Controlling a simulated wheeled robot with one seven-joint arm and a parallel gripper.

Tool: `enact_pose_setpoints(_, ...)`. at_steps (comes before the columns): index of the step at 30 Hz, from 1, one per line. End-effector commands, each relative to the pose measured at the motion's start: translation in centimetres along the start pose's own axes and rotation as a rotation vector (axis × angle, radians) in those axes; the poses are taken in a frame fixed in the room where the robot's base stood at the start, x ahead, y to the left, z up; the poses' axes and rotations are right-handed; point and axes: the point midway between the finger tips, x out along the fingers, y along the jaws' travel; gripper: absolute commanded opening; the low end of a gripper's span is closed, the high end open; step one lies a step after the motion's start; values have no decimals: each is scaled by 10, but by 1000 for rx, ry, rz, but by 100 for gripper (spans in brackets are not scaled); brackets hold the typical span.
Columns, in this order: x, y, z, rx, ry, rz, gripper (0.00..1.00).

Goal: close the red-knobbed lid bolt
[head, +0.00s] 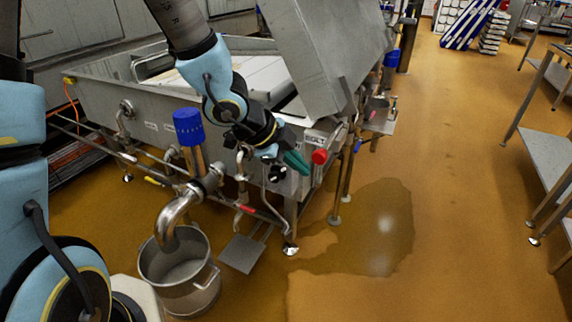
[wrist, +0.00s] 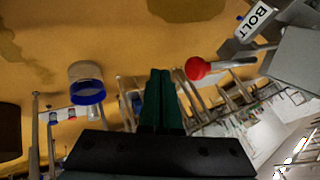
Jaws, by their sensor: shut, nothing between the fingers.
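The red knob (head: 320,156) of the lid bolt is at the near right corner of the steel vat, just below a label reading BOLT (head: 315,140). In the wrist view the red knob (wrist: 198,68) sits on a grey rod (wrist: 235,63) running right towards the BOLT label (wrist: 258,20). My gripper (head: 297,162), with dark green fingers, is just left of the knob in the head view. In the wrist view its fingers (wrist: 161,88) are together and empty, with the knob to their right. They look apart from the knob.
The vat (head: 90,98) has a raised steel lid (head: 325,45). A blue-capped pipe (head: 188,127) and a curved pipe stand in front, above a steel bucket (head: 178,275). A wet patch (head: 375,230) lies on the open floor. Steel tables (head: 550,120) line the right.

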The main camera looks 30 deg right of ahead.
Motion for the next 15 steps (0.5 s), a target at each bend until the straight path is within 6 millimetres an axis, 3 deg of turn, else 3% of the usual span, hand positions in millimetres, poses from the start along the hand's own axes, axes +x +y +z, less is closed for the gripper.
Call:
enact_pose_setpoints(1, 15, 3, 1, 2, 1, 2, 0)
enact_pose_setpoints(2, 18, 0, 1, 2, 1, 2, 0)
enact_pose_setpoints(6, 20, -24, -2, -1, 0, -1, 0)
enact_pose_setpoints(15, 28, -37, 0, 0, -2, -1, 0)
